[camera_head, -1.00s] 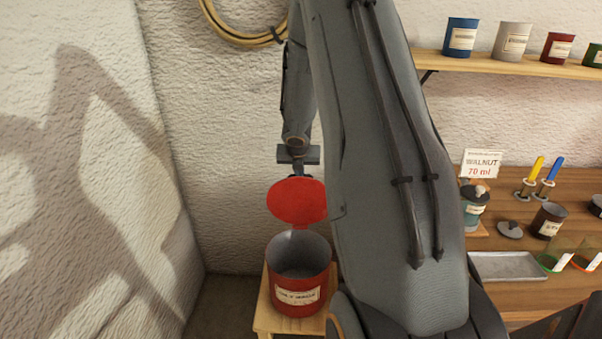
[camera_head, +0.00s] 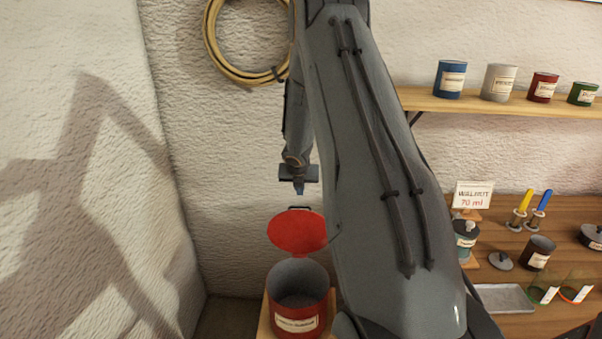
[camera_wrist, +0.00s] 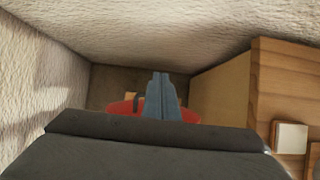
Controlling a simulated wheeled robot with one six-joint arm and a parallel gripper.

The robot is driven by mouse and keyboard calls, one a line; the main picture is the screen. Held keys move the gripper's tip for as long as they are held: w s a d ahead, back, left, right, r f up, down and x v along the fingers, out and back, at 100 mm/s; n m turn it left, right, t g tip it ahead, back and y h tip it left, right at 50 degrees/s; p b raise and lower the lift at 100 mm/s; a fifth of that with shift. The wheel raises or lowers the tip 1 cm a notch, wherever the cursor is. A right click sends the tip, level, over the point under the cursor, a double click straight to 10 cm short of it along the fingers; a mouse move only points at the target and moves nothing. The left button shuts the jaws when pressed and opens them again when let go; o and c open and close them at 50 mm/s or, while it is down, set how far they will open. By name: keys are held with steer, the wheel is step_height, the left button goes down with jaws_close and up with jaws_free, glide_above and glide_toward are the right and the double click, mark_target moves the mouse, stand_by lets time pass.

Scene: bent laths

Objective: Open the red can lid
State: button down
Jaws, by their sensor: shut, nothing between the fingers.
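The red can (camera_head: 299,300) stands on a small wooden stand in the head view, its grey inside showing. Its red lid (camera_head: 297,232) is swung up at the back and stands tilted well open above the rim. A small dark handle shows at the lid's top edge. My gripper (camera_head: 299,188) is above the lid, apart from it, pointing down, shut and empty. In the wrist view my closed fingers (camera_wrist: 161,95) point down, with part of the red lid (camera_wrist: 125,106) below and behind them. The rest of the can is hidden there.
The wooden stand (camera_head: 264,328) is close to the wall corner. A workbench (camera_head: 510,225) on the right holds pots, brushes, a metal tray (camera_head: 503,298) and a "WALNUT 70 ml" card (camera_head: 473,195). A shelf (camera_head: 520,106) with cans is above. A coiled hose (camera_head: 212,45) hangs on the wall.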

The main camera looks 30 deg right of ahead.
steer(key=shift+w+d+r, duration=0.45)
steer(key=shift+w+r, duration=0.25)
steer(key=shift+r, duration=0.05)
steer(key=shift+w+d+r, duration=0.45)
steer(key=shift+w+r, duration=0.2)
steer(key=shift+r, duration=0.05)
